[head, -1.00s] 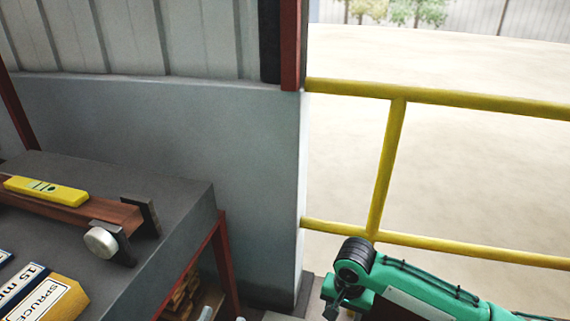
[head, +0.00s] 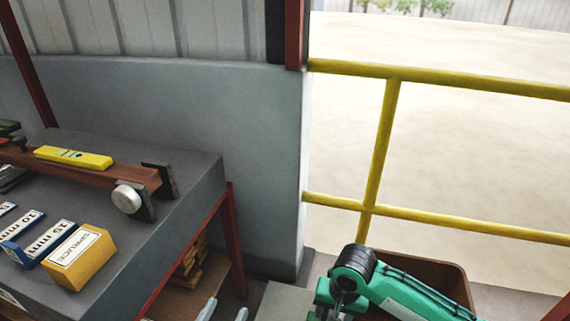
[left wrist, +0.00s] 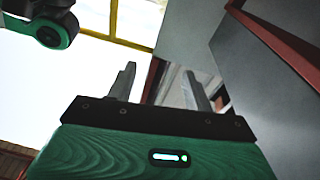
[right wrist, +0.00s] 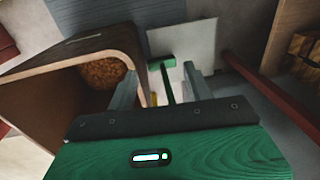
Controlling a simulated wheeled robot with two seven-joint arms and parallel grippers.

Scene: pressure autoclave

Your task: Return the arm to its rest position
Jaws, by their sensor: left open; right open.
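My left gripper (head: 225,312) shows at the bottom edge of the head view as two grey fingertips, set apart, beside the table's lower shelf. In the left wrist view its jaws (left wrist: 160,90) are open with nothing between them. A green arm link of mine with a black joint (head: 355,268) is at the lower right of the head view, in front of a brown bin. My right gripper (right wrist: 160,88) shows in the right wrist view, open and empty, pointing toward the floor beside the bin. Its fingers are not seen in the head view.
A grey table (head: 190,165) at left bears a yellow level (head: 73,157), a clamp and labelled blocks (head: 80,260). The brown bin (right wrist: 30,110) holds brown material. A green-headed tool (right wrist: 160,62) is near it. A yellow railing (head: 384,140) stands behind; a red post (right wrist: 265,88) is close.

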